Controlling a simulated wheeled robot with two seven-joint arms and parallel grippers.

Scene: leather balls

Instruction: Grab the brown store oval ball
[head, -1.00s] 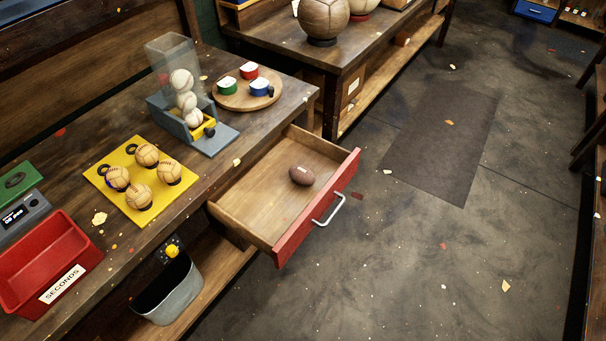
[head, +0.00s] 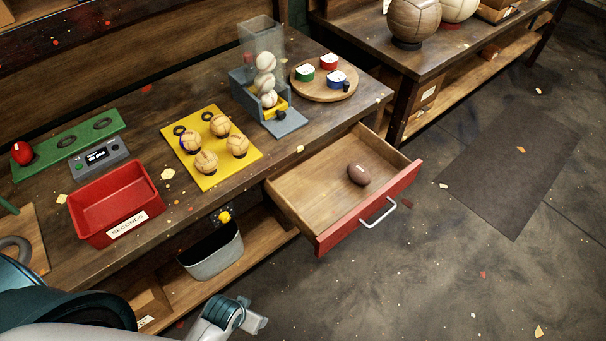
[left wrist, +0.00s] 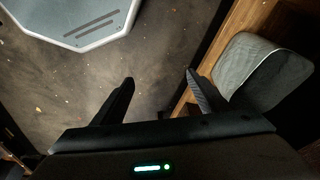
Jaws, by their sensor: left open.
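A small brown oval ball (head: 359,174) lies in the open drawer (head: 318,210), which has a red front and a pale bar handle. My left arm comes in at the bottom left of the head view, and part of it shows near the bottom middle, well to the left of and nearer than the drawer. In the left wrist view my left gripper (left wrist: 159,88) has its two dark fingers apart, with nothing between them and the floor below. The ball is not in the left wrist view. My right gripper is in neither view.
The bench holds a red SECONDS bin (head: 112,203), a yellow board (head: 211,147) with several tan balls, a ball dispenser (head: 266,92) and a round wooden tray (head: 324,82). A grey bucket (head: 213,252) hangs below the bench edge; it also shows in the left wrist view (left wrist: 262,72). Floor before the drawer is clear.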

